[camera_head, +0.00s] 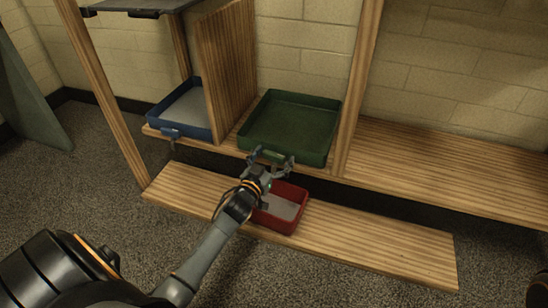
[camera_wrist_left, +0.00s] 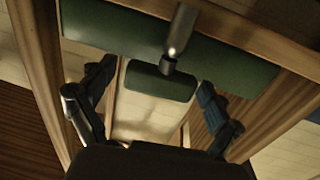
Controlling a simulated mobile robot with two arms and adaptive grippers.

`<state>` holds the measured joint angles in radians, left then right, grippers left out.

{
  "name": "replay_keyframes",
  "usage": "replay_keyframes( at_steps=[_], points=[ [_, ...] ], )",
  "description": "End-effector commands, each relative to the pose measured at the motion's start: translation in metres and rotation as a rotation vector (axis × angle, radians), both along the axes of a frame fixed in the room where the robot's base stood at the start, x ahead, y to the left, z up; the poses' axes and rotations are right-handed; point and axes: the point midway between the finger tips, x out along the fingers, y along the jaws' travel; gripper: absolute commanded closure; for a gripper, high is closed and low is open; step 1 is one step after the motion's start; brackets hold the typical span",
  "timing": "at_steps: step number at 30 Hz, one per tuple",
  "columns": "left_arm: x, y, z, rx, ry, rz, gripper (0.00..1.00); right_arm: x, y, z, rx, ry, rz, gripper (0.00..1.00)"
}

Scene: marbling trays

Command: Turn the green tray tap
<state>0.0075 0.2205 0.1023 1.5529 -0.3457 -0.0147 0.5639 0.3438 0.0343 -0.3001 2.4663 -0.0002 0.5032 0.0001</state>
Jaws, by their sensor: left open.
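The green tray (camera_head: 295,133) sits on the wooden shelf in the head view, right of the upright divider. Its front wall (camera_wrist_left: 120,35) shows in the left wrist view. The tray's tap has a grey metal stem (camera_wrist_left: 180,30) and a green bar handle (camera_wrist_left: 160,84). My left gripper (camera_head: 271,156) is at the front of the green tray, largely covering the tap in the head view. In the wrist view its two fingers are open on either side of the handle, with gaps visible between them and it. My right gripper is not in view.
A blue tray (camera_head: 190,109) with its own tap (camera_head: 170,133) stands left of the divider (camera_head: 227,65). A red tray (camera_head: 279,223) sits on the lower plank (camera_head: 380,247) below my left gripper. A wooden post (camera_head: 357,90) rises right of the green tray. The right shelf (camera_head: 450,165) is clear.

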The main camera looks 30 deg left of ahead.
Motion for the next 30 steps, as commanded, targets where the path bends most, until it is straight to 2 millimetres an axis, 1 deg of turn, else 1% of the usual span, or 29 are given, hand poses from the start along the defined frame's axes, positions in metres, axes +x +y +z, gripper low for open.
replay_keyframes(
  at_steps=[1,2,3,5,6,8,9,10,14,24,30],
  points=[
    [-0.0002,0.0,0.0,0.0,0.0,0.0,0.09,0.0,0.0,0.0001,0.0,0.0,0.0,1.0],
    [-0.0002,0.0,0.0,0.0,0.0,0.0,0.11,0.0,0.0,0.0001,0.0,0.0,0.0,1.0],
    [-0.0003,0.0,0.0,0.0,0.0,0.0,0.2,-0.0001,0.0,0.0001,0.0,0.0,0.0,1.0],
    [-0.0003,-0.0001,0.0,0.0,0.0,0.0,0.32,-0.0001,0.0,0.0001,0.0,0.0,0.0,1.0],
    [-0.0004,-0.0001,-0.0001,0.0,0.0,0.0,0.4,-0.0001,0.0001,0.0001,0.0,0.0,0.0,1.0],
    [-0.0004,-0.0001,-0.0001,0.0,0.0,0.0,0.52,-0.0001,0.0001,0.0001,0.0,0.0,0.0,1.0],
    [-0.0004,-0.0001,-0.0001,0.0,0.0,0.0,0.6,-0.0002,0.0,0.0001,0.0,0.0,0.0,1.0],
    [-0.0004,-0.0001,-0.0001,0.0,0.0,0.0,0.64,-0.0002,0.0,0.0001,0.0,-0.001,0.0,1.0],
    [-0.0002,-0.0006,0.0001,-0.002,-0.001,0.004,0.64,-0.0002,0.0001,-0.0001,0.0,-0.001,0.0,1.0],
    [0.0008,-0.0007,0.002,-0.006,-0.008,0.115,0.64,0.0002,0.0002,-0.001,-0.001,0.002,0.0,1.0],
    [0.0001,0.0,0.0015,-0.002,-0.003,0.137,0.64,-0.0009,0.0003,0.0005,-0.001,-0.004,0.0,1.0]
  ],
)
